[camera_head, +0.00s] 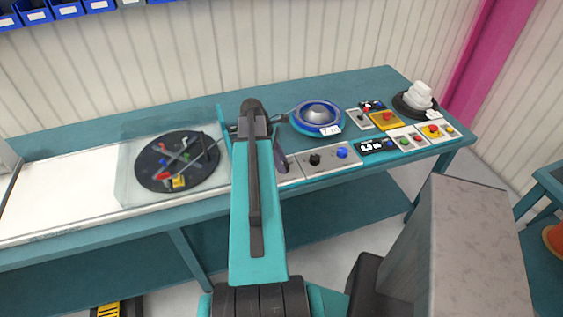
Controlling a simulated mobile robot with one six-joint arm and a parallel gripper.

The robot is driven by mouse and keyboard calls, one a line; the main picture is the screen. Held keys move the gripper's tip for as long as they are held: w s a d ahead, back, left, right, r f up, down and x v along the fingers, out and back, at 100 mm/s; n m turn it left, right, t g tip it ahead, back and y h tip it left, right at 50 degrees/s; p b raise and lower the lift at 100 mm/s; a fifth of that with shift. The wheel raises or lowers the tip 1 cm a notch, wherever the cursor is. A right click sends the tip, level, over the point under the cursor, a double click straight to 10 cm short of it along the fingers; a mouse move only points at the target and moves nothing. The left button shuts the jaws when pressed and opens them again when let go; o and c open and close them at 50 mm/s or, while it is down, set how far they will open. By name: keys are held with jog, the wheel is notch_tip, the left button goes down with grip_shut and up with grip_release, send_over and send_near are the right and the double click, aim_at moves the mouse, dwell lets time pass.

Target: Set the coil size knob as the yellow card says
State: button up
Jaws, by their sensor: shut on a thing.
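A grey control panel (330,161) lies along the front of the teal bench, with a black knob (315,159) and a blue knob (342,152) in plain view. Its left end is hidden behind my arm. Only a dark part of my gripper (281,160) shows past the right side of my arm, low over that left end. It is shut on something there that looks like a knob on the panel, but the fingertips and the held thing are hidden. I cannot make out a readable yellow card or which knob is labelled coil size.
A blue reel (318,115) with a white tag stands behind the panel. To the right are a black display (375,146), button boxes (406,137) and a white stack (419,96) on a dark base. A black disc (160,167) with coloured pieces sits left in a clear enclosure.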

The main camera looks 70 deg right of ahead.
jog(key=m, duration=0.2)
jog(key=m+y, duration=0.1)
jog(key=m, duration=0.1)
jog(key=m+y, duration=0.1)
jog(key=m, duration=0.1)
jog(key=shift+d+p, duration=0.3)
jog(key=shift+p, duration=0.05)
jog(key=m+y, duration=0.1)
jog(key=m, duration=0.1)
jog(key=m+y, duration=0.1)
jog(key=m, duration=0.2)
jog(key=shift+s+t, duration=0.1)
jog(key=shift+t, duration=0.3)
jog(key=shift+m, duration=0.3)
jog(key=o, duration=1)
jog(key=shift+o, duration=0.2)
jog(key=shift+d+r, duration=0.1)
